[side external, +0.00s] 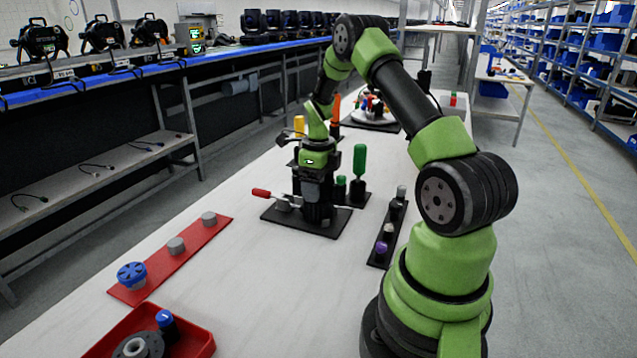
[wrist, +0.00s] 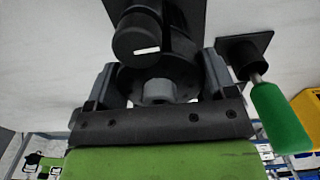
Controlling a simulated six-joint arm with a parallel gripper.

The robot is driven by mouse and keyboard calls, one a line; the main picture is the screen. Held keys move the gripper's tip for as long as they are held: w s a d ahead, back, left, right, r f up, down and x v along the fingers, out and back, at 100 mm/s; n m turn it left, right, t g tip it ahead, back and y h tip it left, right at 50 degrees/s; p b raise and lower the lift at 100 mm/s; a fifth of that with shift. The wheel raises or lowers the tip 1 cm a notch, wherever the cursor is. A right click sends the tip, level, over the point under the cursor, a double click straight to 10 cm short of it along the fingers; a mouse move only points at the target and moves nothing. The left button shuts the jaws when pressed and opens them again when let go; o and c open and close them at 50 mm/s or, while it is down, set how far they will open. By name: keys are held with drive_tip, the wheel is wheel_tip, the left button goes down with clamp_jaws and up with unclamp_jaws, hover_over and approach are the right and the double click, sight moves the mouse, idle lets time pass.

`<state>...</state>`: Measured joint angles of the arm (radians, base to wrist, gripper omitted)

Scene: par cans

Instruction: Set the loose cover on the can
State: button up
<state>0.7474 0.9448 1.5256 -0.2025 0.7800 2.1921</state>
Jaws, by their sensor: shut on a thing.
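My gripper (side external: 318,192) points down over a black base plate (side external: 335,228) in the middle of the table. In the wrist view its fingers (wrist: 158,84) are shut on a dark round cover (wrist: 186,76) with a pale grey hub (wrist: 158,92). Dark cylindrical parts show below the gripper in the side view, at the plate. I cannot tell which of them is the can, or whether the cover touches it. A black cylinder with a white mark (wrist: 136,42) stands close by in the wrist view.
A red-handled tool (side external: 262,194) sticks out left of the plate. A green-handled tool (side external: 359,163) stands upright to the right. A black strip with knobs (side external: 377,258), a red strip with grey cylinders (side external: 202,236) and a red tray (side external: 204,349) lie nearer. Bare table lies between.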

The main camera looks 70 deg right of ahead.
drive_tip(key=shift+f, duration=0.1)
idle(0.5)
drive_tip(key=o, duration=0.5)
drive_tip(key=shift+o, duration=0.2)
drive_tip(key=shift+o, duration=1.3)
wheel_tip(320, 180, up, 10)
